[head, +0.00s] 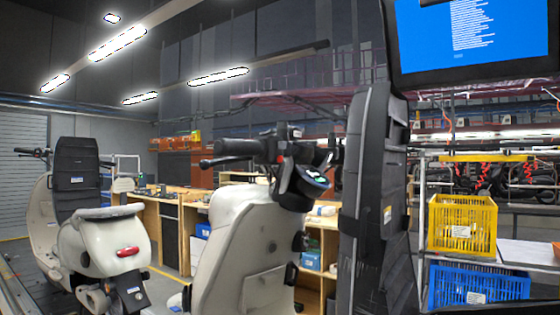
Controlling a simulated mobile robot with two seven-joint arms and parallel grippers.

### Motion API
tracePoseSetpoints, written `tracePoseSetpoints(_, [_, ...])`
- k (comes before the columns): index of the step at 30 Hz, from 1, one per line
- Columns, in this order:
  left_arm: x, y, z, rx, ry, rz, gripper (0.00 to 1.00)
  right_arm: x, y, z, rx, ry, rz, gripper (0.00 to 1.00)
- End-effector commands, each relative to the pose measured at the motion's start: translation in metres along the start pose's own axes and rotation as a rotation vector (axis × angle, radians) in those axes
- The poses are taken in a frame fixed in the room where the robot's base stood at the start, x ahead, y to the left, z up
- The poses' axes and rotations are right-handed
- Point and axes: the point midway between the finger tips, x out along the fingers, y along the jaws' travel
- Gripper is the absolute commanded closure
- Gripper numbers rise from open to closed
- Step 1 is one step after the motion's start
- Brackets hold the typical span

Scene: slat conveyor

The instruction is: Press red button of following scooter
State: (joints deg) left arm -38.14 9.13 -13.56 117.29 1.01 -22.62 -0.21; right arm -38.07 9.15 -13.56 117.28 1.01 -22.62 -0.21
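A cream scooter (240,250) stands close in front of me, slightly right of the middle in the head view. Its black handlebar (235,147) has a grip and brake lever pointing left, with a small round display (315,178) beside it. A second cream scooter (95,245) stands further back at the left, with a red tail light (127,251). Neither of my grippers is in view.
A tall black panel (375,200) stands just right of the near scooter. Another black panel (77,180) stands at the far scooter. A yellow crate (463,225) and blue crate (480,285) are on a rack at right. A blue screen (475,35) hangs top right. Wooden benches (180,205) stand behind.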

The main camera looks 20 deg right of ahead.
Motion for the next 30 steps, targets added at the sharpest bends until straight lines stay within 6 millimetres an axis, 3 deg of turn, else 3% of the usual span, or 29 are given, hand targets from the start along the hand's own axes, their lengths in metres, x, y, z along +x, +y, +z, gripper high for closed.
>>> tracePoseSetpoints(5, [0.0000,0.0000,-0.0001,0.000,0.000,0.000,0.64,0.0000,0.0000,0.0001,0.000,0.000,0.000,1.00])
tracePoseSetpoints(30, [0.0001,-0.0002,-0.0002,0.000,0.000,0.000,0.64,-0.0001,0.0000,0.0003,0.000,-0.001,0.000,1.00])
